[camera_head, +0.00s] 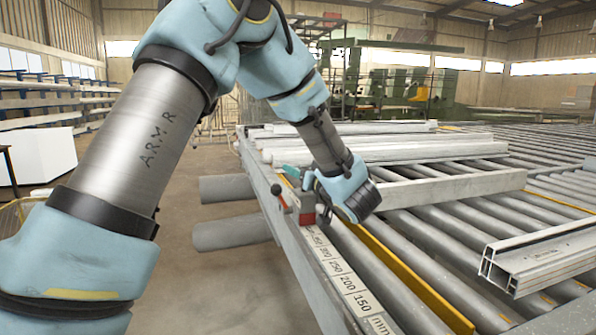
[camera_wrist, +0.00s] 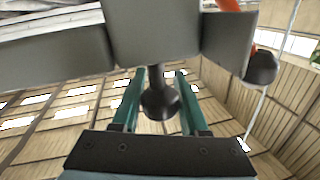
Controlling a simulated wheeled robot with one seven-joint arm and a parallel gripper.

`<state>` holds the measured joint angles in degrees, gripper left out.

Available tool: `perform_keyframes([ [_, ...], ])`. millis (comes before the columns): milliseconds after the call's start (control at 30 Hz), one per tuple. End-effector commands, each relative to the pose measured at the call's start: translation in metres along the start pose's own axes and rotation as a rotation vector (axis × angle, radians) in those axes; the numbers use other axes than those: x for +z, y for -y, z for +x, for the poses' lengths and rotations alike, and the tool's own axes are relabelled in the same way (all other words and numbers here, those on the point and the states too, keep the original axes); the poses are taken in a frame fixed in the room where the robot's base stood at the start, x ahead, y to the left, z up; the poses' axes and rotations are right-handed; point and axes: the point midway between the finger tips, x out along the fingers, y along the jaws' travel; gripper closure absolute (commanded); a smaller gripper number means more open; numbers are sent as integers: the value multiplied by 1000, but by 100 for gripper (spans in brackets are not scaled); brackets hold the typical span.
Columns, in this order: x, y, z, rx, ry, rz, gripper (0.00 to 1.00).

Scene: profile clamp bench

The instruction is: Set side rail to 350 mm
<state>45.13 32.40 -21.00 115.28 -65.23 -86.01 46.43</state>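In the wrist view, my gripper (camera_wrist: 160,90) has its two teal fingers on either side of a black ball knob (camera_wrist: 160,102). The fingers lie close against both sides of the knob, which hangs on a short stem from a grey block (camera_wrist: 155,30). In the head view, the gripper is at the bench's left edge, and its fingers are mostly hidden by my wrist. A red block (camera_head: 307,213) sits there beside the scale (camera_head: 345,280), where 300, 250, 200 and 150 can be read. A grey rail (camera_head: 455,189) lies across the rollers; its link to the knob is hidden.
A red lever with a black ball (camera_head: 276,189) stands just left of the red block; a black ball (camera_wrist: 262,66) also shows at right in the wrist view. An aluminium profile (camera_head: 540,258) lies on the rollers at right. Several pale profiles (camera_head: 380,150) lie behind.

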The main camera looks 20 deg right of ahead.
Motion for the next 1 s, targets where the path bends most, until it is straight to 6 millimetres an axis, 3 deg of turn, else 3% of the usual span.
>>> perform_keyframes([
  [67,0,0,0,0,0,0,70],
  [333,0,0,0,0,0,0,100],
  [1000,0,0,0,-1,0,0,100],
])
